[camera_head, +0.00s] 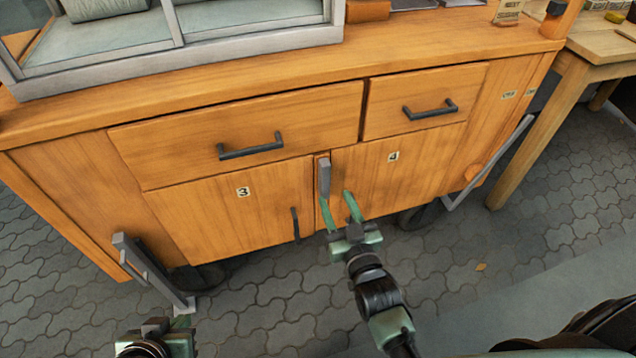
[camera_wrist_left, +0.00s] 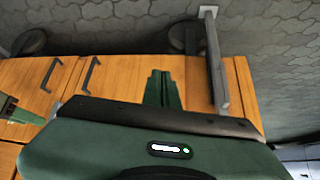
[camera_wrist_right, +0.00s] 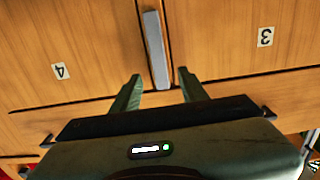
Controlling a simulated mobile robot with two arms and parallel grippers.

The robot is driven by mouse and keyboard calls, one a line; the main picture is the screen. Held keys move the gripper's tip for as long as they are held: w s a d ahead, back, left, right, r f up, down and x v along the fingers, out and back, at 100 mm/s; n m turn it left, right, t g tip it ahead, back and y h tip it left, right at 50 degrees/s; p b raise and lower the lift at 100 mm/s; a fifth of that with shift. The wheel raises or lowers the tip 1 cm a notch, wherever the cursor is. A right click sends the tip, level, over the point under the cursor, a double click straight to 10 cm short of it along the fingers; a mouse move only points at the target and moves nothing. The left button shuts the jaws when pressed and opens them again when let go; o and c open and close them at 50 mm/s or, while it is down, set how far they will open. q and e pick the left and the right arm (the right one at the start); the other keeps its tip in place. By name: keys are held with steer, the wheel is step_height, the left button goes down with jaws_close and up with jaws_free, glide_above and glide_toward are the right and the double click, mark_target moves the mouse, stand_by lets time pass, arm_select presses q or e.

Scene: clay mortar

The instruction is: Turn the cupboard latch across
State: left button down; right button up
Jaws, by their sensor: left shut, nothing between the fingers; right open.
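The cupboard latch (camera_head: 324,177) is a grey bar standing upright on a wooden strip between door 3 (camera_head: 235,210) and door 4 (camera_head: 400,165). In the right wrist view the latch (camera_wrist_right: 155,50) lies between the fingers in the picture, with its near end closer to the hand. My right gripper (camera_head: 337,205) is open, its fingertips just below the latch in the head view; I cannot tell whether either finger touches it. My left gripper (camera_head: 182,321) is shut and empty at the lower left, away from the latch; its closed fingers also show in the left wrist view (camera_wrist_left: 160,88).
Two drawers with dark handles (camera_head: 250,147) (camera_head: 431,110) sit above the doors. Door 3 has a dark handle (camera_head: 295,224). A grey bracket (camera_head: 150,270) stands at the cupboard's lower left. A wooden table (camera_head: 590,45) is on the right. Paved floor (camera_head: 270,310) is open in front.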

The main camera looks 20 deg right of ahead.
mark_target(326, 179)
steer(key=w+b, duration=0.1)
steer(key=w, duration=0.5)
steer(key=shift+w+f, duration=0.1)
steer(key=shift+w, duration=0.1)
arm_select(q)
steer(key=w+d+r+t+h, duration=0.1)
steer(key=w+d+r+t, duration=0.2)
steer(key=w, duration=0.4)
steer(key=shift+r+t+b, duration=0.3)
steer(key=shift+r+t, duration=0.6)
steer(key=shift+r, duration=0.5)
arm_select(e)
steer(key=shift+w+a, duration=0.1)
steer(key=shift+w, duration=0.35)
jaws_close()
